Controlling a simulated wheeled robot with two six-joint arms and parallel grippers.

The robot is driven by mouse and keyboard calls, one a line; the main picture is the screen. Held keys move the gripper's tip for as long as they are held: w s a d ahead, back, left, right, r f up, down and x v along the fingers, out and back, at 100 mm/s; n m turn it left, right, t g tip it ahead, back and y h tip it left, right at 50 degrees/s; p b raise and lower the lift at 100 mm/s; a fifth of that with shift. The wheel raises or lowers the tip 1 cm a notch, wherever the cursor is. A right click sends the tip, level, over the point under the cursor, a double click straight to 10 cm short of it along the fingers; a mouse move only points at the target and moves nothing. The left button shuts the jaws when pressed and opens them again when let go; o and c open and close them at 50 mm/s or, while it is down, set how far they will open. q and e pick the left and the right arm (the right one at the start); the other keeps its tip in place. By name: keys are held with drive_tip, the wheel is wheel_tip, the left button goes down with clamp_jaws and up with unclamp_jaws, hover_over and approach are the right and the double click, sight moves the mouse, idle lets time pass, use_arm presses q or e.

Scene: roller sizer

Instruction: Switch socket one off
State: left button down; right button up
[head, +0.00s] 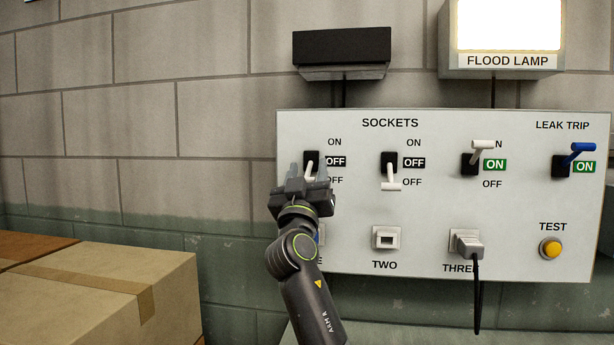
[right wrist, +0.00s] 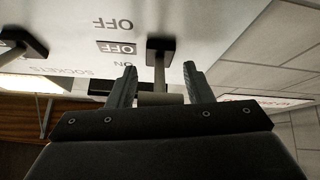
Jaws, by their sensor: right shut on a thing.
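The switch for socket one (head: 309,158) is at the upper left of the white panel, with a black base and a pale lever. Its indicator plate (head: 336,161) reads OFF, white on black. My right gripper (head: 317,176) is at this switch and hides much of the lever. The lever's exact angle is hard to tell. Socket one's outlet is mostly hidden behind my right arm. My left gripper is out of view.
Socket two's switch (head: 390,170) is down and reads OFF. Socket three's switch (head: 476,157) is up and reads ON, with a plug (head: 468,245) below. The blue leak trip lever (head: 576,152) reads ON. Cardboard boxes (head: 100,290) stand at lower left.

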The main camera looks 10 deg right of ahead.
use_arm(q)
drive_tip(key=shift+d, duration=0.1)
use_arm(e)
drive_tip(key=shift+r, duration=0.15)
drive_tip(key=o, duration=1.3)
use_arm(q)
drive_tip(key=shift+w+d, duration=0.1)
use_arm(e)
drive_tip(key=shift+o, duration=0.2)
drive_tip(key=shift+s+a+f, duration=0.1)
drive_tip(key=shift+s+f, duration=0.2)
drive_tip(key=shift+f, duration=0.15)
use_arm(q)
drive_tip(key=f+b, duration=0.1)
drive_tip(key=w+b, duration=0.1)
drive_tip(key=b, duration=0.1)
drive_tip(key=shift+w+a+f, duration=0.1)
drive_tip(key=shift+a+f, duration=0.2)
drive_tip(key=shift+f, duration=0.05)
use_arm(e)
drive_tip(key=v, duration=1.1)
drive_tip(key=shift+r, duration=0.1)
